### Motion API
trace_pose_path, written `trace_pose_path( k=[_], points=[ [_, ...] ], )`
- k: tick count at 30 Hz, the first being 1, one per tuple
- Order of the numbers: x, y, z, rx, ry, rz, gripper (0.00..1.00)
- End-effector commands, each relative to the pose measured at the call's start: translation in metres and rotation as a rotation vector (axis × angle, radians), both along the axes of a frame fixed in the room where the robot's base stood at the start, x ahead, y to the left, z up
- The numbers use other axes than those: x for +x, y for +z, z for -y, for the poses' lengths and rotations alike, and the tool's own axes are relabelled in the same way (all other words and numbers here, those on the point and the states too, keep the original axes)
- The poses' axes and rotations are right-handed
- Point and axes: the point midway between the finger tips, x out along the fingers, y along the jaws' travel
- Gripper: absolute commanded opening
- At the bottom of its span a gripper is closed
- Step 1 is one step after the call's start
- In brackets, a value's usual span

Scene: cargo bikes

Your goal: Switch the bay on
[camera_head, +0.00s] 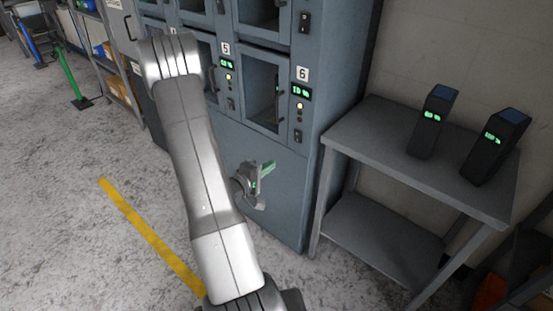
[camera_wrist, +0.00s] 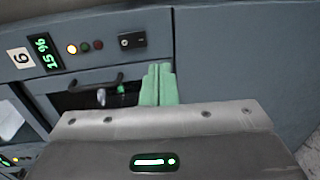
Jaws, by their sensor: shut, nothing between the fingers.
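Bay 6 (camera_head: 263,92) is in the grey cabinet, with a dark window and a handle (camera_wrist: 88,84). Its display (camera_head: 301,92) is lit green and reads about 15 % in the wrist view (camera_wrist: 44,51). My gripper (camera_head: 268,168) is in front of the plain panel below bay 6. Its green fingers (camera_wrist: 157,83) are shut and empty, apart from the switch.
Bay 5 (camera_head: 205,62) and an upper row of bays are beside and above. A grey table (camera_head: 390,140) at the right holds two dark batteries (camera_head: 432,120) (camera_head: 497,145) with green displays. A yellow line (camera_head: 150,237) marks the open floor at the left.

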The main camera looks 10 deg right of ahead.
Motion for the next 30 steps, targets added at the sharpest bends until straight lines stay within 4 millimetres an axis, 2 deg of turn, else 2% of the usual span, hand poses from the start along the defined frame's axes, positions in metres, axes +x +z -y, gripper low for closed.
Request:
trace_pose_path(
  k=[6, 19, 25, 30],
  points=[
    [-0.012, -0.003, -0.015, 0.001, 0.000, -0.001, 0.00],
    [-0.013, -0.003, -0.016, 0.001, -0.001, 0.001, 0.00],
    [-0.004, -0.001, -0.004, 0.000, -0.004, 0.002, 0.00],
    [0.012, 0.003, 0.017, 0.001, -0.005, 0.002, 0.00]
  ],
)
